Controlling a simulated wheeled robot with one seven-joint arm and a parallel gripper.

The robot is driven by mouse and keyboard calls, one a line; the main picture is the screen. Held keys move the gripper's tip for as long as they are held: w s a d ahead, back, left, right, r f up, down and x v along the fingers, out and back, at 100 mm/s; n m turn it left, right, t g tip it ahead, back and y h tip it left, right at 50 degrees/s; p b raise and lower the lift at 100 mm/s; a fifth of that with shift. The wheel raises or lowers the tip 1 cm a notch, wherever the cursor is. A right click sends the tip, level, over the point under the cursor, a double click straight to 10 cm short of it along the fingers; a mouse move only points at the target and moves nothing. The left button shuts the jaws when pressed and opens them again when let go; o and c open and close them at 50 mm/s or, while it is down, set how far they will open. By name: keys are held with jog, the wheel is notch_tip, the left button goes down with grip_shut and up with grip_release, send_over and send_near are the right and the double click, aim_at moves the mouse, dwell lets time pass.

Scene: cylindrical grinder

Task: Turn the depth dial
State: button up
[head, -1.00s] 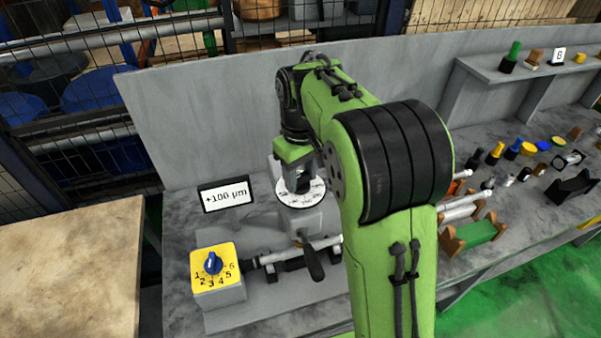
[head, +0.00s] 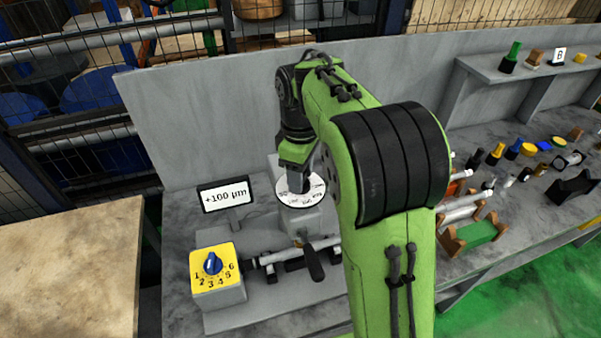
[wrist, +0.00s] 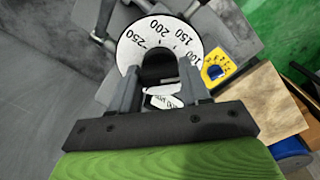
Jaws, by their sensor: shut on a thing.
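The depth dial (head: 316,188) is a white disc with black numbers on a grey machine head. The wrist view shows its face (wrist: 165,34) with 250, 200, 150 and 100 readable along the rim. My gripper (wrist: 160,72) reaches down over the dial's centre and is shut on its dark knob (wrist: 158,66), one finger on each side. In the head view my gripper (head: 298,190) and arm cover part of the dial. The display sign (head: 224,195) left of the dial reads +100 µm.
A yellow selector box (head: 213,263) with a blue knob and numbers 1 to 6 stands front left. A dark handle (head: 314,264) sticks out below the dial. A grey back panel (head: 200,120) rises behind. Small parts lie on the bench at right.

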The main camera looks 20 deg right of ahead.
jog(key=o, duration=1)
jog(key=shift+r, duration=0.1)
notch_tip(320, 180, up, 16)
jog(key=p, duration=0.5)
jog(key=shift+f, duration=0.2)
